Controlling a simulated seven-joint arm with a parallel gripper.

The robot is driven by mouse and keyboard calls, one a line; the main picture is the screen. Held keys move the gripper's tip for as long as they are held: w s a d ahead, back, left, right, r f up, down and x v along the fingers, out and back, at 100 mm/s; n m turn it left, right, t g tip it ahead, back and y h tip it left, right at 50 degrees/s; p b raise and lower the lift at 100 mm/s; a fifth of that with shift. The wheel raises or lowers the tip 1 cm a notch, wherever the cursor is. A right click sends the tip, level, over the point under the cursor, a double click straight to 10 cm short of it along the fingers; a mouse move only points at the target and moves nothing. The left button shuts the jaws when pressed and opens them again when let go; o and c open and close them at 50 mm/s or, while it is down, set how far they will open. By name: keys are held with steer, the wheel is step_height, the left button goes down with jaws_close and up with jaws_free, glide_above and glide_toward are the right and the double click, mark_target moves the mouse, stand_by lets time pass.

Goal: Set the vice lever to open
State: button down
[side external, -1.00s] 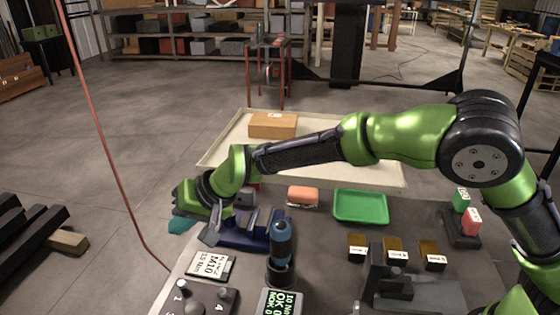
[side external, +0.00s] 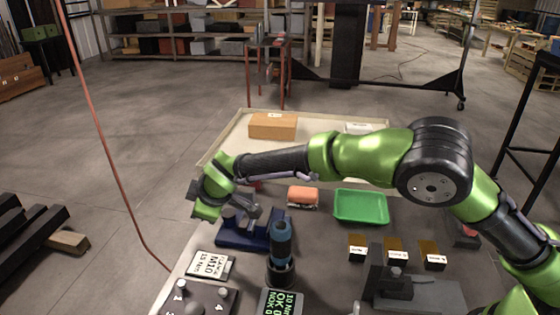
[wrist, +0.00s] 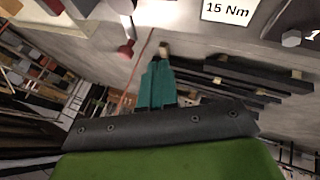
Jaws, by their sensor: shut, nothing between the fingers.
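The blue vice (side external: 262,230) sits on the bench at centre left in the side view, partly behind the upright blue-and-black tool. My gripper (wrist: 156,84) shows its teal fingers shut together and empty in the wrist view. In the side view its green body is at the left end of the vice, and the fingertips cannot be made out there. A pale rod with a red knob (wrist: 126,48), seemingly the vice lever, shows in the wrist view just up and left of the fingertips, apart from them in the picture. I cannot tell the lever's setting.
The blue-and-black tool (side external: 281,245) stands in front of the vice. A torque card (side external: 211,264) and a numbered board (side external: 198,300) lie at the front left. A green tray (side external: 360,219) and an orange-pink block (side external: 303,194) are to the right. Open floor lies left of the bench.

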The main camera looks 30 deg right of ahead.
steer(key=w+d+f, duration=0.1)
steer(key=w+f, duration=0.2)
steer(key=w, duration=0.2)
steer(key=shift+w+d+f, duration=0.15)
steer(key=shift+w+d, duration=0.25)
steer(key=shift+w+d+m+h, duration=0.2)
steer(key=shift+w+m+h, duration=0.15)
steer(key=shift+m+h, duration=0.25)
steer(key=shift+w+d+m+h, duration=0.3)
steer(key=shift+w+d+m, duration=0.45)
steer(key=shift+w, duration=0.15)
steer(key=shift+w+d, duration=0.15)
stand_by(0.5)
